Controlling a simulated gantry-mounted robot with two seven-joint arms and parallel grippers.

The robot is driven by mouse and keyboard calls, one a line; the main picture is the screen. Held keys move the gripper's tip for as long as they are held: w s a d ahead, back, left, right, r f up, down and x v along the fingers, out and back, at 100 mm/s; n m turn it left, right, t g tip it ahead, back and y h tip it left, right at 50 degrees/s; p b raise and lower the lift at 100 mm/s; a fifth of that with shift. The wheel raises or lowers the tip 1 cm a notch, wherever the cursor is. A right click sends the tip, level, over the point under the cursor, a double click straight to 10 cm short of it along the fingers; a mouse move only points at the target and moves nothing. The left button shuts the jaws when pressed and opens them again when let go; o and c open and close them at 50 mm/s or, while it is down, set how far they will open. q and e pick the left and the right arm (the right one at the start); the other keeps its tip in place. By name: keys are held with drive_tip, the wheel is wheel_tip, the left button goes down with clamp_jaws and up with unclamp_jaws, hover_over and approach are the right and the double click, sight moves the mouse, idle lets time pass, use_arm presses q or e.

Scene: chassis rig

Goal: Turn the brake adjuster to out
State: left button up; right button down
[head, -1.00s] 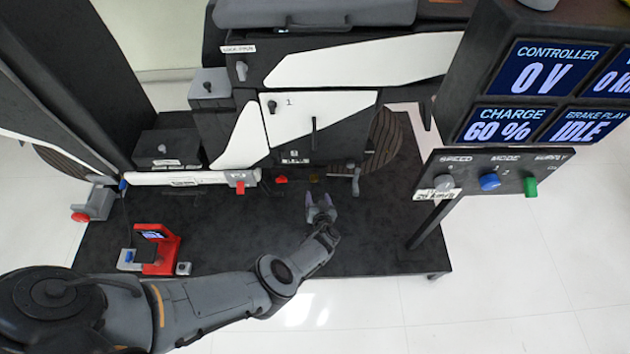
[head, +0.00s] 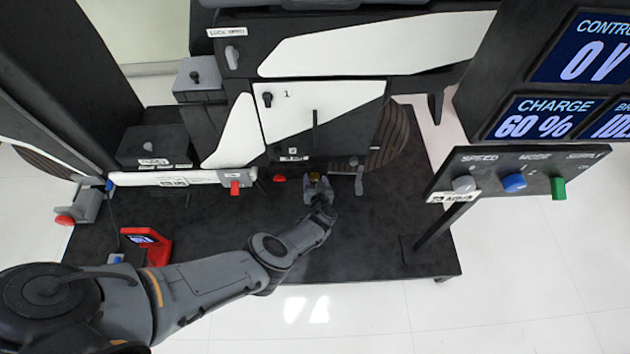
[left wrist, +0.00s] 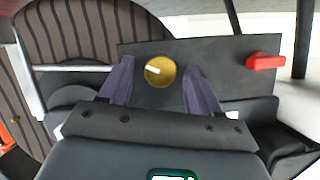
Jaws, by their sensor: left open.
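The brake adjuster appears to be a round brass-yellow knob (left wrist: 160,71) on a dark plate; a short white mark on its face points left in the left wrist view. In the head view the knob (head: 314,176) shows only as a small yellow spot at the base of the chassis. My left gripper (head: 317,186) is open, its fingertips at the knob. In the left wrist view the fingers (left wrist: 157,78) stand on either side of the knob, with visible gaps; I cannot tell the depth between them. My right gripper is not in view.
A red knob (left wrist: 265,62) sits on the same plate, beside the adjuster; it also shows in the head view (head: 279,178). A metal lever (head: 359,178) stands just right of the gripper. A striped wheel (left wrist: 75,40) is close by. The dark platform (head: 370,240) in front is clear.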

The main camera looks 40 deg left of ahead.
use_arm(q)
drive_tip(key=shift+s, duration=0.15)
drive_tip(key=c, duration=1.1)
drive_tip(key=shift+o, duration=0.2)
